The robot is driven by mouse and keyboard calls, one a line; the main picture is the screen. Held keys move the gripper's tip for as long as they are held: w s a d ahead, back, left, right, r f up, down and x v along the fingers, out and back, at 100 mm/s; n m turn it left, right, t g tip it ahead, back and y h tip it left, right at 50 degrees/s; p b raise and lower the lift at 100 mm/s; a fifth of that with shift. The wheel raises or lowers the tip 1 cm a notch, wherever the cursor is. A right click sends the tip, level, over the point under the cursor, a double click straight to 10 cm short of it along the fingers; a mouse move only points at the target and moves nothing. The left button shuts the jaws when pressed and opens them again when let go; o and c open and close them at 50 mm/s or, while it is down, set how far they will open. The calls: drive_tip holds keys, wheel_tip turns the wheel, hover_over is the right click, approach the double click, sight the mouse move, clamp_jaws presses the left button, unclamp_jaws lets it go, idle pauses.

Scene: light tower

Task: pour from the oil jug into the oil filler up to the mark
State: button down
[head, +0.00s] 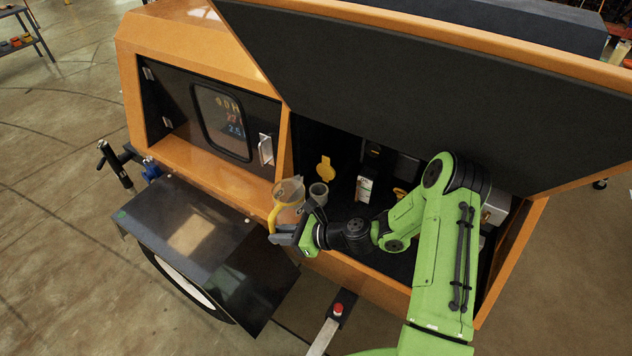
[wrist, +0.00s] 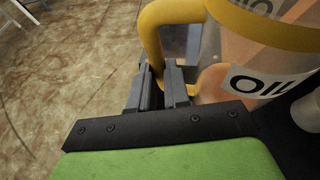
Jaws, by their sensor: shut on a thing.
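The oil jug (head: 289,192) is clear with a yellow handle, a yellow band and amber oil inside. It is at the front edge of the open engine bay. In the wrist view the jug (wrist: 265,72) fills the upper right, with its OIL label tilted. My gripper (head: 279,232) is shut on the jug's handle, and its fingers (wrist: 163,88) close around the yellow loop. A grey round cup-like opening (head: 319,190), apparently the oil filler, stands just right of the jug. A yellow cap (head: 324,168) stands up behind it. The filler's inside and its mark are too small to read.
The raised dark lid (head: 430,85) hangs over the bay. A black part with a white label (head: 364,188) stands right of the filler. A black fender (head: 195,235) lies left of the jug. The orange bay sill (head: 360,280) runs below my arm.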

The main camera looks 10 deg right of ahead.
sight(297, 206)
drive_tip(key=r+m, duration=0.1)
drive_tip(key=d+r+m+y+p, duration=0.1)
drive_tip(key=r+m+g+y, duration=0.1)
drive_tip(key=r, duration=0.1)
drive_tip(key=shift+w+d+p, duration=0.15)
drive_tip(key=shift+w+p, duration=0.15)
drive_tip(key=shift+p, duration=0.1)
drive_tip(key=shift+w+d+r+m+y, duration=0.3)
drive_tip(key=shift+w+d+m, duration=0.2)
drive_tip(key=shift+w, duration=0.2)
drive_tip(key=shift+w+d+r+m+b, duration=0.1)
drive_tip(key=shift+d+r+m+b, duration=0.15)
drive_tip(key=shift+b, duration=0.25)
drive_tip(key=shift+w+d+m+g+y+b, duration=0.4)
drive_tip(key=shift+w+m+y+b, duration=0.15)
drive_tip(key=shift+w+m+y, duration=0.1)
drive_tip(key=shift+d+r+m+b, duration=0.1)
drive_tip(key=shift+r+m+b, duration=0.1)
drive_tip(key=shift+m+b, duration=0.15)
drive_tip(key=shift+r+m+y+p, duration=0.2)
drive_tip(key=shift+m+y+p, duration=0.05)
drive_tip(key=shift+p, duration=0.15)
drive_tip(key=shift+w+d, duration=0.25)
drive_tip(key=shift+w, duration=0.05)
drive_tip(key=shift+s+a, duration=0.15)
drive_tip(key=shift+s, duration=0.1)
drive_tip(key=shift+w+m, duration=0.2)
drive_tip(key=shift+m, duration=0.1)
